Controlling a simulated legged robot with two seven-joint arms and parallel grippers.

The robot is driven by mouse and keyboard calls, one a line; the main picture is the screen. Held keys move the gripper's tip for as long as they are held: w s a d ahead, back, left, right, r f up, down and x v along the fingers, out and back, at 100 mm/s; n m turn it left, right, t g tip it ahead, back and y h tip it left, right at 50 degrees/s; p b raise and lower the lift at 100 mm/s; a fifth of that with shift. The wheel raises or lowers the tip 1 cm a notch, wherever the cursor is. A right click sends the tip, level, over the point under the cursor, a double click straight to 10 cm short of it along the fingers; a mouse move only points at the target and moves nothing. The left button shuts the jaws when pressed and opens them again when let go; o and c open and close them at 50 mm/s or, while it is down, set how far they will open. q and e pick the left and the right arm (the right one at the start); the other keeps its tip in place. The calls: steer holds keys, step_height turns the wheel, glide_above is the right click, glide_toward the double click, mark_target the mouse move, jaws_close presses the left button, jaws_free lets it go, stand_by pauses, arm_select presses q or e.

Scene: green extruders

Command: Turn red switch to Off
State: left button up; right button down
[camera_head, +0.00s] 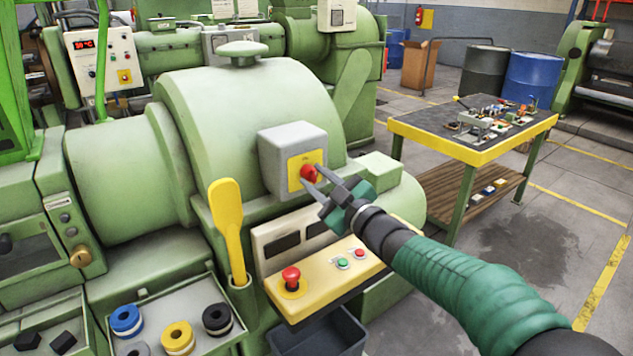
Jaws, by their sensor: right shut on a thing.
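The red switch (308,173) is a knob on a yellow plate on the front of a grey box (279,163), which is mounted on the green extruder (215,120). My right gripper (308,178) reaches in from the lower right, with its two thin fingers around the red knob. It is shut on the knob. The plate's lettering is too small to read, so the knob's setting cannot be told. My left gripper does not show.
A yellow panel (330,272) with a red button and smaller buttons lies below the switch. A yellow scraper (228,225) stands in a holder on the left. A tray (205,345) of rings is at lower left. A yellow-edged table (475,150) stands at right.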

steer(key=shift+f, duration=0.25)
steer(key=c, duration=1.4)
jaws_free()
steer(key=shift+c, duration=0.2)
steer(key=o, duration=0.4)
steer(key=shift+r, duration=0.15)
steer(key=shift+c, duration=0.2)
steer(key=v, duration=1.6)
steer(key=shift+s+d, duration=0.25)
steer(key=shift+s, duration=0.05)
